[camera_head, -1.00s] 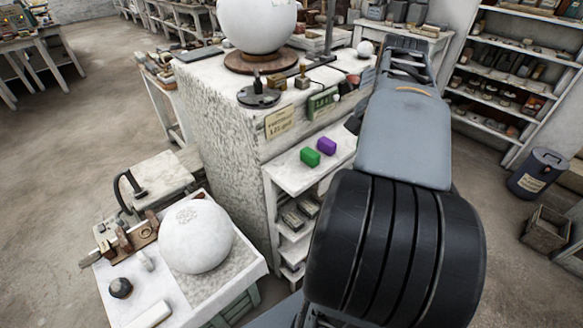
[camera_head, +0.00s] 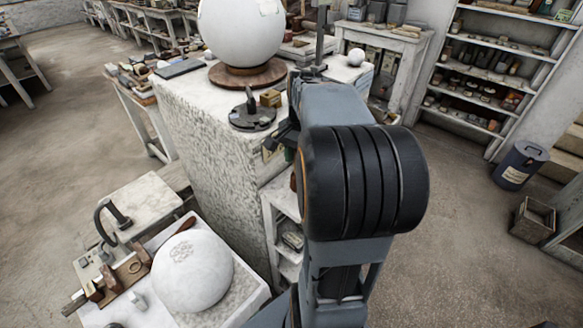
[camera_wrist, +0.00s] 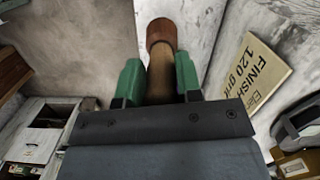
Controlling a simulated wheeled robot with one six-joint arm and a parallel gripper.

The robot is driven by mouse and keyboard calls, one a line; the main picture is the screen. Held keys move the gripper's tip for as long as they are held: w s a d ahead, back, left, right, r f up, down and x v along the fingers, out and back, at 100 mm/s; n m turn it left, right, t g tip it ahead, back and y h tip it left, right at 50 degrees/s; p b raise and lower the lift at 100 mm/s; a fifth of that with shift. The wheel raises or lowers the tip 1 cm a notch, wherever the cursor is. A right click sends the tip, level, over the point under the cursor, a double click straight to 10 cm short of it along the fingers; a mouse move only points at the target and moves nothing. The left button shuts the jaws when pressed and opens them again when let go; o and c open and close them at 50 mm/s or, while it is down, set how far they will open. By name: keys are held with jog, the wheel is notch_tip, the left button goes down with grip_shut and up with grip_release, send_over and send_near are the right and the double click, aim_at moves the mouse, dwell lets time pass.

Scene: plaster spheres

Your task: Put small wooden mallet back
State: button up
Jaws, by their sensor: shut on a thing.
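In the wrist view, my gripper (camera_wrist: 160,82) has its two green fingers closed on the small wooden mallet (camera_wrist: 161,68). A tan wooden shaft runs between the fingers to a wider reddish-brown end that points up in the picture. The rest of the mallet is hidden behind the gripper body. In the head view my gripper lies beside the rough plaster pedestal (camera_head: 220,160), mostly hidden by my arm, and I cannot make the mallet out clearly there.
A card reading "FINISH 120 grit" (camera_wrist: 255,75) is close on the right in the wrist view. A white sphere (camera_head: 243,30) on a wooden disc tops the pedestal. Another sphere (camera_head: 192,270) sits on the lower-left table among wooden tools (camera_head: 92,289).

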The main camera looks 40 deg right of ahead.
jog(key=shift+w+a+f, duration=0.2)
jog(key=shift+w+f, duration=0.3)
jog(key=shift+f, duration=0.2)
jog(key=f, duration=0.3)
jog(key=shift+w+a, duration=0.15)
jog(key=shift+w, duration=0.2)
jog(key=shift+f, duration=0.55)
jog(key=o, duration=1)
notch_tip(320, 180, up, 11)
jog(key=d, duration=0.1)
jog(key=s+a+f+n+t, duration=0.2)
jog(key=s+a+f+n, duration=0.1)
jog(key=a+n, duration=0.4)
jog(key=s+a+f+n+t+h, duration=0.1)
jog(key=s+a+f+n+t, duration=0.1)
jog(key=a+n, duration=0.5)
jog(key=s+a+f, duration=0.1)
jog(key=a+f, duration=0.1)
jog(key=a, duration=0.2)
jog(key=shift+s+a+f+t, duration=0.15)
jog(key=shift+s+a+t, duration=0.1)
jog(key=shift+s+t, duration=0.1)
